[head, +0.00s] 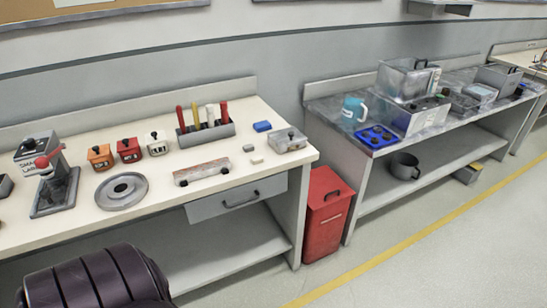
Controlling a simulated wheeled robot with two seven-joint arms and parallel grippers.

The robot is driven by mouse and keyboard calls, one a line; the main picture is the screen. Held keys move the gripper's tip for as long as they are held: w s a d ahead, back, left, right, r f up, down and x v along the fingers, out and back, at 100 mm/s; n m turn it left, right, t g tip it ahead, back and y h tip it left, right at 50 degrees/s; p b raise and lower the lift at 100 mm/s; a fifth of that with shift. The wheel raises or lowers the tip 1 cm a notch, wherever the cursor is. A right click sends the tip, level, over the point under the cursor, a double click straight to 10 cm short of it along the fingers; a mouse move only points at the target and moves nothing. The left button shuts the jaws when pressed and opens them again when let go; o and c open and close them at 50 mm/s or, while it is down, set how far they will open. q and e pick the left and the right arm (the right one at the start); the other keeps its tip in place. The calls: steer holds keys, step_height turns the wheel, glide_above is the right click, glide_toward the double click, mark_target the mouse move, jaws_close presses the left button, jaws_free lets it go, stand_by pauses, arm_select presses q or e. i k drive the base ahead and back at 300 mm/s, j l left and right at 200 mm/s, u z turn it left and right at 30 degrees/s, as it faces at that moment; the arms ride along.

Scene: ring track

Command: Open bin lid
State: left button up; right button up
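A red bin (326,221) stands on the floor in the gap between two workbenches, right of the middle in the head view. Its lid (327,189) is red with a dark handle on top and looks closed. The bin's left side is partly hidden by the bench leg. Neither of my grippers shows in the head view. A dark, ribbed part at the bottom left belongs to my own body.
The left workbench (232,172) holds jars, tools and boxes, with a grey drawer (237,199) beneath. The right workbench (340,108) carries containers, with a dark pot (404,166) on its lower shelf. Floor (440,255) around the yellow line is clear.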

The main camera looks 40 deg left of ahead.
mark_target(326, 187)
steer(key=u, duration=1.4)
steer(key=i+l+u, duration=0.35)
steer(key=l+u, duration=0.2)
steer(key=l, duration=0.2)
steer(key=i+l+u, duration=0.1)
steer(key=l+u, duration=0.15)
steer(key=l, duration=0.15)
